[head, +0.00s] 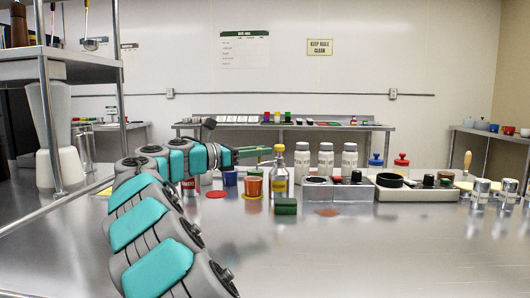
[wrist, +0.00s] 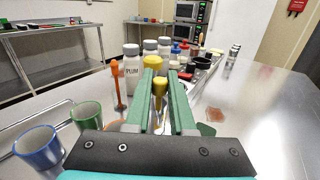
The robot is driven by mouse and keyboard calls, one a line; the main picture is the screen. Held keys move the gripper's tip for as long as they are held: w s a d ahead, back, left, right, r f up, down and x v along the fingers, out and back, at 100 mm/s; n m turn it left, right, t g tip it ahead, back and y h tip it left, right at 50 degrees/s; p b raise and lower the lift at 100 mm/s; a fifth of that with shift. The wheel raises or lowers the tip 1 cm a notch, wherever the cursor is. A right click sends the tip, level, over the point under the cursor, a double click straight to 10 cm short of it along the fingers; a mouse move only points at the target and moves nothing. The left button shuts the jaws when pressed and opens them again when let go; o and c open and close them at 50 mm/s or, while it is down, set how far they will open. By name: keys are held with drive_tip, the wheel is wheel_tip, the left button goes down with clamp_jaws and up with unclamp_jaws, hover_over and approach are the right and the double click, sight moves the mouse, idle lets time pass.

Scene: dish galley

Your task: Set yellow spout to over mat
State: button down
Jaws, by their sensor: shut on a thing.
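My gripper (head: 268,151) reaches in from the left, above the counter, with its green fingers beside the top of a clear bottle (head: 280,184) with a yellow label. In the wrist view the yellow spout (wrist: 160,87) shows between the two fingers, which are shut on it. A wider yellow part (wrist: 153,62) shows just beyond it. In the head view the bottle has a yellow top (head: 279,148); the fingers partly hide how the spout sits. Which mat is meant cannot be told.
White bottles (head: 325,160) and a caddy with a black pan (head: 389,181) stand right.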

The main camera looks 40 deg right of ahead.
drive_tip(key=c, duration=0.8)
unclamp_jaws()
drive_tip(key=shift+o, duration=0.2)
drive_tip(key=shift+a, duration=0.1)
drive_tip(key=v, duration=0.7)
drive_tip(key=shift+a, duration=0.3)
